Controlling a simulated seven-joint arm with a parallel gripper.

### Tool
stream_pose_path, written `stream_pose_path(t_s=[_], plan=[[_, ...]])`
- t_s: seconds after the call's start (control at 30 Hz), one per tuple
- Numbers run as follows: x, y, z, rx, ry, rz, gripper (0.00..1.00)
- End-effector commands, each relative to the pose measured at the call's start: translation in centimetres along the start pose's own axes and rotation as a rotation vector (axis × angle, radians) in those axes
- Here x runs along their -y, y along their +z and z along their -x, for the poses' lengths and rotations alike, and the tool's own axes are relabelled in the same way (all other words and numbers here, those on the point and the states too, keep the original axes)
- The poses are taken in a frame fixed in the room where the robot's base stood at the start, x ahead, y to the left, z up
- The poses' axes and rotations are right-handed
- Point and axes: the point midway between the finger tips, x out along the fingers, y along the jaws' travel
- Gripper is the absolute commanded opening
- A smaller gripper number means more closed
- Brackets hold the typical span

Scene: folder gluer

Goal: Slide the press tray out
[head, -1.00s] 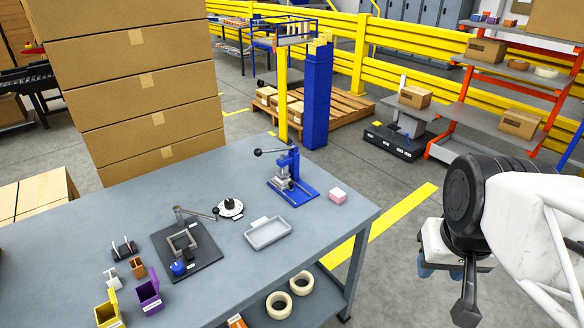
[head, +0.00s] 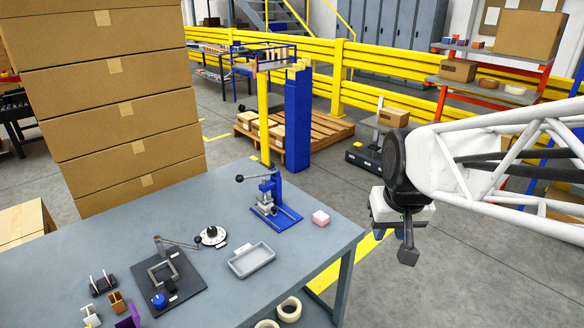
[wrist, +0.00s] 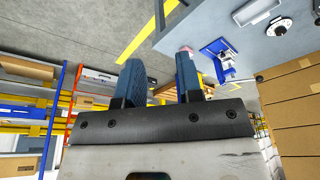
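The blue press (head: 268,200) stands at the back right of the grey table, with a lever ending in a black knob and a flat blue base with rails. A small metal block sits on the base; I cannot make out a separate press tray in it. The press also shows in the wrist view (wrist: 222,62), beyond the fingers. My gripper (head: 401,243) is off the table's right side, pointing down and touching nothing. In the wrist view its two blue fingers (wrist: 160,78) are apart with nothing between them.
A pink block (head: 321,218) lies right of the press. A shallow grey tray (head: 251,261) lies in front of it, beside a round black-and-white dial (head: 210,236). A dark fixture plate (head: 170,280) is farther left. Stacked cartons (head: 110,100) stand behind the table.

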Motion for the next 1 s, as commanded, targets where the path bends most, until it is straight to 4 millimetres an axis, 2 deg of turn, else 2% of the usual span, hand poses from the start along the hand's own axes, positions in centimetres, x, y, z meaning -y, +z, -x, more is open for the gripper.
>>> stream_pose_path(t_s=[0.1, 0.57, 1.0], plan=[[0.8, -2.6, -1.0, -0.004, -0.007, 0.019, 0.33], [4.3, -12.1, -5.5, -0.032, -0.031, 0.089, 0.33], [8.7, -20.2, -11.6, -0.058, -0.052, 0.153, 0.33]])
